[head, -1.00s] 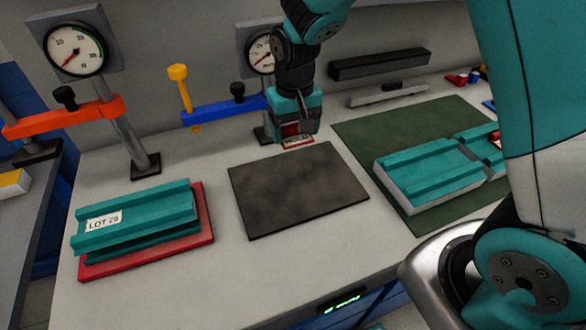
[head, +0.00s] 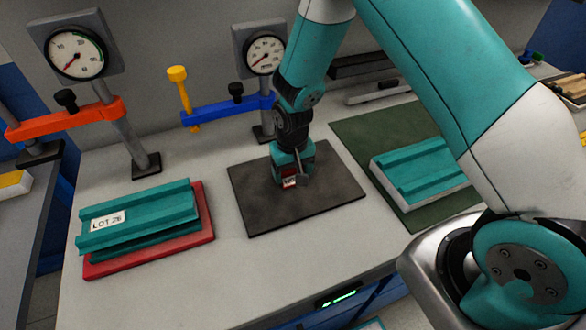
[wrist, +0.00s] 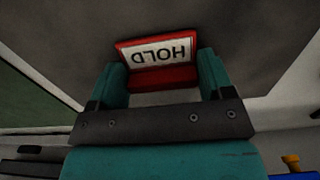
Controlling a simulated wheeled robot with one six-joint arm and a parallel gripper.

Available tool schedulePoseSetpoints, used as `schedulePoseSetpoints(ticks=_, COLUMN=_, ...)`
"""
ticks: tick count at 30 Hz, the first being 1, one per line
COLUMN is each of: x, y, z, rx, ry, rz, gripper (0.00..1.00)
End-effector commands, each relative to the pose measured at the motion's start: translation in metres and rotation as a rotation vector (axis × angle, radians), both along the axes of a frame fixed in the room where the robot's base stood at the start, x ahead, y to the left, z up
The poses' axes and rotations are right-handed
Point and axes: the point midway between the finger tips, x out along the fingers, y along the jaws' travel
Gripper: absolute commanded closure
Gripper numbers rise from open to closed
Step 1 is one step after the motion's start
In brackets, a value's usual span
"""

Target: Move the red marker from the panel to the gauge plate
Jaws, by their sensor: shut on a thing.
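My gripper (head: 290,185) is shut on the red marker (wrist: 160,77), a small red block with a white label reading HOLD. In the wrist view the marker sits between the two teal fingers, with its label upside down. The marker also shows in the head view (head: 289,183), over the middle of a dark grey flat plate (head: 255,215). I cannot tell whether it touches the plate. A ridged teal-and-white panel (head: 420,170) lies on a green mat (head: 362,130) to the right; my arm hides its right end.
Another ridged teal panel (head: 145,212) with a LOT label lies on a red plate (head: 205,235) at left. Two dial gauges (head: 75,53) (head: 265,55) stand on posts behind, with orange (head: 100,112) and blue (head: 215,110) clamp arms. Bare tabletop surrounds the dark plate.

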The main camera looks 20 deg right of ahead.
Motion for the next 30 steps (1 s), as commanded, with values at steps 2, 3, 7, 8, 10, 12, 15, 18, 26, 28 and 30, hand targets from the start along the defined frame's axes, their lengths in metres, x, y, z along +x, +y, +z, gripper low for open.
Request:
schedulePoseSetpoints(ticks=2, x=0.000, y=0.000, z=-0.001, rx=0.000, ry=0.000, rz=0.000, gripper=0.49)
schedulePoseSetpoints(ticks=3, x=0.000, y=0.000, z=-0.003, rx=0.000, ry=0.001, rz=0.000, gripper=0.49)
schedulePoseSetpoints(ticks=7, x=0.000, y=0.000, z=-0.003, rx=0.000, ry=0.000, rz=0.000, gripper=0.08)
schedulePoseSetpoints(ticks=8, x=0.000, y=0.000, z=-0.003, rx=0.000, ry=0.001, rz=0.000, gripper=0.01)
schedulePoseSetpoints(ticks=10, x=0.000, y=0.000, z=-0.003, rx=0.000, ry=0.001, rz=0.000, gripper=0.00)
schedulePoseSetpoints(ticks=12, x=0.000, y=0.000, z=-0.003, rx=0.000, ry=0.001, rz=0.000, gripper=0.00)
schedulePoseSetpoints(ticks=15, x=0.000, y=0.000, z=-0.002, rx=0.000, ry=0.001, rz=0.000, gripper=0.00)
schedulePoseSetpoints(ticks=18, x=0.000, y=0.000, z=0.003, rx=0.000, ry=0.000, rz=0.000, gripper=0.00)
schedulePoseSetpoints(ticks=26, x=0.001, y=0.000, z=0.042, rx=0.002, ry=-0.006, rz=0.000, gripper=0.00)
schedulePoseSetpoints(ticks=28, x=0.001, y=0.000, z=0.058, rx=0.002, ry=-0.007, rz=0.000, gripper=0.00)
schedulePoseSetpoints(ticks=30, x=0.001, y=0.000, z=0.073, rx=0.001, ry=-0.005, rz=0.000, gripper=0.00)
